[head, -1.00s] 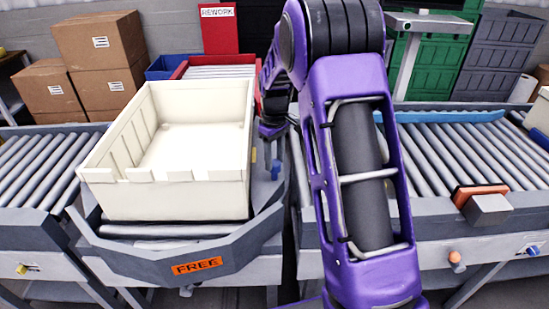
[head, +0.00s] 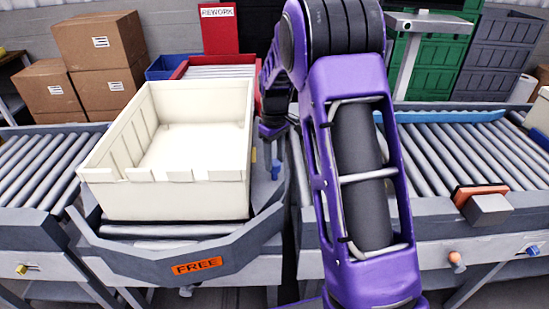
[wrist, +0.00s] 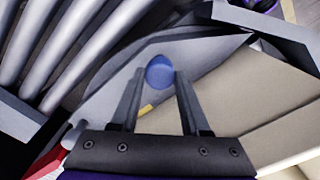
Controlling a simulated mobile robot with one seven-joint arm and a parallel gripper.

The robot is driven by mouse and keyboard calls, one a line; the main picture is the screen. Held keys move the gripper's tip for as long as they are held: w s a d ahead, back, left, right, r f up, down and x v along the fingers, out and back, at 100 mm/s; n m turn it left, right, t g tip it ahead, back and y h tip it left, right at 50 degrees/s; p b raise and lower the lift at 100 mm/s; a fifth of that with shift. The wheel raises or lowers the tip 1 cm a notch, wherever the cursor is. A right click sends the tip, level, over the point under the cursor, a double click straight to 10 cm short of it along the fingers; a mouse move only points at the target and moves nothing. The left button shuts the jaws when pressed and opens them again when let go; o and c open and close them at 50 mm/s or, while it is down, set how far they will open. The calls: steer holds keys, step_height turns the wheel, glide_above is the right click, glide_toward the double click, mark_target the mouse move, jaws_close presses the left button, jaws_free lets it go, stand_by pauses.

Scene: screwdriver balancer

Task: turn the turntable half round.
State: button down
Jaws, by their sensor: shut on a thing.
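The turntable (head: 150,262) is a grey roller table with angled sides and an orange FREE label (head: 197,266) on its front. A cream tote (head: 150,202) stands upright on it. In the wrist view, my gripper (wrist: 158,76) has its two fingers on either side of a round blue knob (wrist: 160,71) on the grey turntable rim (wrist: 205,60). It is shut on this knob. In the head view, my gripper is at the turntable's right side, partly hidden by my purple arm. The tote's wall (wrist: 250,97) lies close to the right of the fingers in the wrist view.
Roller conveyors stand left (head: 35,165) and right (head: 450,155) of the turntable. A red-sided rework lane (head: 215,72) lies behind it. Cardboard boxes (head: 100,50) are stacked at the back left. An orange-topped block (head: 482,200) sits on the right conveyor's front edge.

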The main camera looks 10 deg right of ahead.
steer(key=shift+w+d+r+n+p, duration=0.1)
steer(key=shift+w+d+n+p, duration=0.25)
steer(key=shift+w, duration=0.35)
steer(key=w+d+n+p, duration=0.1)
steer(key=w, duration=0.2)
steer(key=w+d+n+p, duration=0.1)
steer(key=w+n+p, duration=0.1)
steer(key=w, duration=0.2)
steer(key=w+d+n+p, duration=0.1)
steer(key=w+d+p, duration=0.1)
steer(key=w, duration=0.2)
steer(key=shift+w+d+n+p, duration=0.15)
steer(key=shift+w+n, duration=0.2)
steer(key=shift+w, duration=0.35)
steer(key=shift+w+n+p, duration=0.15)
steer(key=shift+w+n, duration=0.15)
steer(key=shift+w, duration=0.4)
steer(key=shift+c, duration=1.9)
jaws_free()
step_height(320, 180, up, 12)
